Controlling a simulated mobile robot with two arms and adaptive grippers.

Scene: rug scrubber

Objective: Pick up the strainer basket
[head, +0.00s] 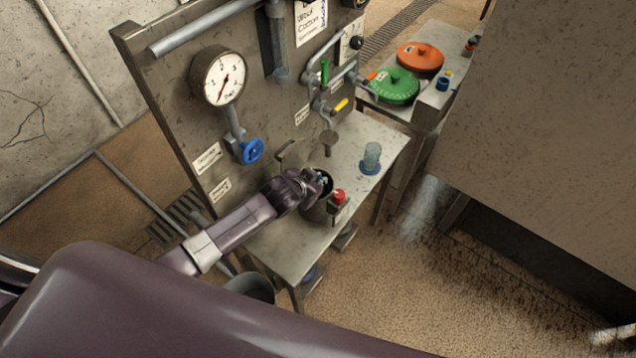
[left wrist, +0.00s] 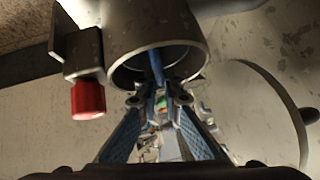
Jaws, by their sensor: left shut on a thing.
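My left gripper (head: 318,184) reaches down to a grey metal cylindrical housing (head: 318,212) on the bench. In the left wrist view the housing (left wrist: 150,28) has a round open mouth and a red knob (left wrist: 88,100) on its side. The left fingers (left wrist: 162,102) are closed around a narrow blue part (left wrist: 158,68) at that mouth. It may belong to the strainer basket; most of it is hidden. A pale, mesh-like cylinder (head: 372,155) stands on a blue disc farther along the bench, apart from the gripper. I cannot tell whether it is a strainer basket. My right gripper is not in view.
The bench (head: 290,240) stands against a panel with a gauge (head: 217,76), a blue valve wheel (head: 251,151) and pipes. A bucket (head: 250,287) is below its near end. Green (head: 394,86) and orange (head: 420,57) discs lie on another table. Floor right of the bench is open.

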